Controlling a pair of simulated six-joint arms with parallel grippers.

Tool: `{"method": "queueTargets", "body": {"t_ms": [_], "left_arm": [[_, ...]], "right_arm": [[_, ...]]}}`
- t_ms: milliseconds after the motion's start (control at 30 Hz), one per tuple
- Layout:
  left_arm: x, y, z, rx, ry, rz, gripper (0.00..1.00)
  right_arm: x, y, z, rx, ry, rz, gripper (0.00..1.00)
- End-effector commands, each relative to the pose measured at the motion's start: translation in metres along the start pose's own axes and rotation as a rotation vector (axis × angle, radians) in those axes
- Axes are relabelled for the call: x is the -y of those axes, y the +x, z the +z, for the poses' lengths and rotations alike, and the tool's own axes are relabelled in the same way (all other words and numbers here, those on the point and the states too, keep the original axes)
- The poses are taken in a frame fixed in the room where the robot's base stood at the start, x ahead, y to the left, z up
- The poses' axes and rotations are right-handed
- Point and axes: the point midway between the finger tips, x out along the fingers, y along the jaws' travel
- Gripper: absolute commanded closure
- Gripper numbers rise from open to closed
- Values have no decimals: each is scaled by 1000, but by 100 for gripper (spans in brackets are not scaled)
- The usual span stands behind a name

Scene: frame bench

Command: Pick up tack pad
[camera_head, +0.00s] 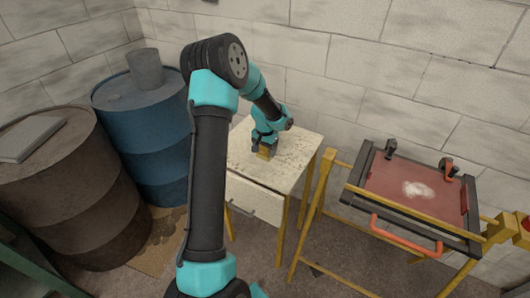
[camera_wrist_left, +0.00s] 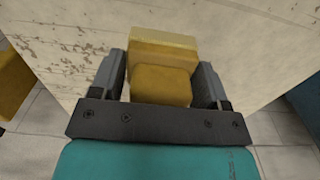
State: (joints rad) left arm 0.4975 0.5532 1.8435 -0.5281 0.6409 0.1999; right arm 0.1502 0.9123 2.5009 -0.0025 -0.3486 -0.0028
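The tack pad appears to be a yellow-tan block (camera_head: 265,153) on the small pale-topped table. In the left wrist view the yellow block (camera_wrist_left: 160,84) shows a lighter upper part and a darker near face. My left gripper (camera_head: 266,146) points down at the block over the table. In the left wrist view its two dark fingers (camera_wrist_left: 160,70) stand on either side of the block, very close to its sides. I cannot tell whether they press on it. My right gripper is not in view.
The pale table (camera_head: 242,151) has a drawer and yellow legs; its top is otherwise clear. A yellow stand (camera_head: 318,205) at right carries a dark frame with a red panel (camera_head: 391,181) and an orange handle (camera_head: 405,236). Blue (camera_head: 150,140) and brown drums (camera_head: 70,190) stand at left.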

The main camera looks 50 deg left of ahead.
Motion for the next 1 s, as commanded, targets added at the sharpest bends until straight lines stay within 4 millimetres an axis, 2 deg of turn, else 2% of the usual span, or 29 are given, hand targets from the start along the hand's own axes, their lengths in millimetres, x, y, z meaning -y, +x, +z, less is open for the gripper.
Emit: {"method": "queueTargets", "body": {"t_ms": [33,267,633,933,1000], "left_arm": [[0,0,0,0,0,0,36],[0,0,0,0,0,0,56],[0,-5,0,-1,0,0,56],[0,-35,-1,-3,-1,-1,56],[-4,-37,6,1,1,0,56]], "right_arm": [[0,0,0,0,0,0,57],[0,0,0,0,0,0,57],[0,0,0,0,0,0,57],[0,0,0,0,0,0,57],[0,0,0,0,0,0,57]]}}
